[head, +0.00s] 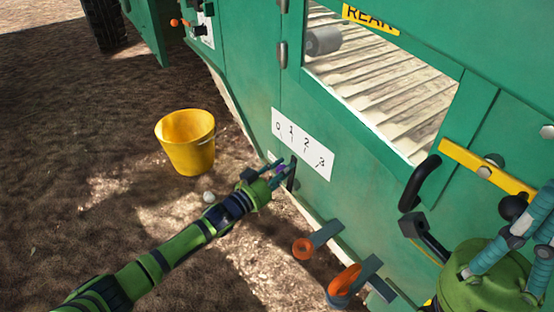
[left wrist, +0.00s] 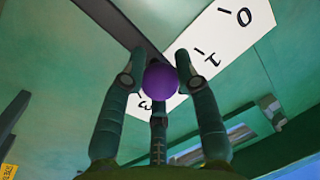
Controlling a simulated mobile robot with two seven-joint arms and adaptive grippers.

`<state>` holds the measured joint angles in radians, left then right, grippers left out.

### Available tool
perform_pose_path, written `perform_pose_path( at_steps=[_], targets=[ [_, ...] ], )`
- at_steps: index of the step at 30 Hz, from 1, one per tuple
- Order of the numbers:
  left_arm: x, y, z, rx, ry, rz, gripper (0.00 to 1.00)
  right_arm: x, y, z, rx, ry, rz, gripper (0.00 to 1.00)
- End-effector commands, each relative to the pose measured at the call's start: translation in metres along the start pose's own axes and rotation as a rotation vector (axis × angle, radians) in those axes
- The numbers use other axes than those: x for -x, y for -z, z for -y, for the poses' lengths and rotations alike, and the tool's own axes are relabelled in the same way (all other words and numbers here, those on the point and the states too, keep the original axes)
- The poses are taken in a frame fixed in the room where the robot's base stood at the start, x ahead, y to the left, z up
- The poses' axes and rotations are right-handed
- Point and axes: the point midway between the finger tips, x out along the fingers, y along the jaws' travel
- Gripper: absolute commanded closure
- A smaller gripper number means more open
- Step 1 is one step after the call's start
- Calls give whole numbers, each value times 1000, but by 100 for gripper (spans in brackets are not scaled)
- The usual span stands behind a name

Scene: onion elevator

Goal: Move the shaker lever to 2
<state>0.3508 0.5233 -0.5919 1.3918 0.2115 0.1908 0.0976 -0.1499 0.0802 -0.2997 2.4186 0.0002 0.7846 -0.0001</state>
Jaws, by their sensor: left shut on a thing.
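The shaker lever has a purple knob (left wrist: 160,83), seen large in the left wrist view between my fingers. In the head view a small bit of the purple knob (head: 279,169) shows at my fingertips. My left gripper (head: 268,172) is shut on the knob, beside the green machine's side. A white scale plate (head: 302,143) marked 0, 1, 2, 3 is above the lever. The lever's exact mark is hard to tell because my fingers cover part of it. My right gripper (head: 515,240) is at the right edge, its fingertips partly cut off.
A yellow bucket (head: 187,143) stands on the soil left of the machine. Orange-ended levers (head: 303,248) stick out below the scale plate. A black handle (head: 418,182) and a yellow bar (head: 485,168) are at the right. The soil at the left is mostly clear.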

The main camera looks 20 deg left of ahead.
Motion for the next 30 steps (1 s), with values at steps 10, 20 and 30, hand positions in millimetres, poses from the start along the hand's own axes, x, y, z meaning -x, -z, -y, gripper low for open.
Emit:
perform_pose_path(
  at_steps=[10, 20, 30],
  targets=[
    [0, 4, -6, -52, -1, -21, 100, 2, 1, 0, -2, -3, 8, 100],
    [0, 3, -6, -51, 0, -16, 44, 2, 1, 0, -2, -3, 8, 100],
    [27, 0, -6, -50, -1, -12, 44, 1, 1, 0, -1, -2, 7, 100]
  ],
)
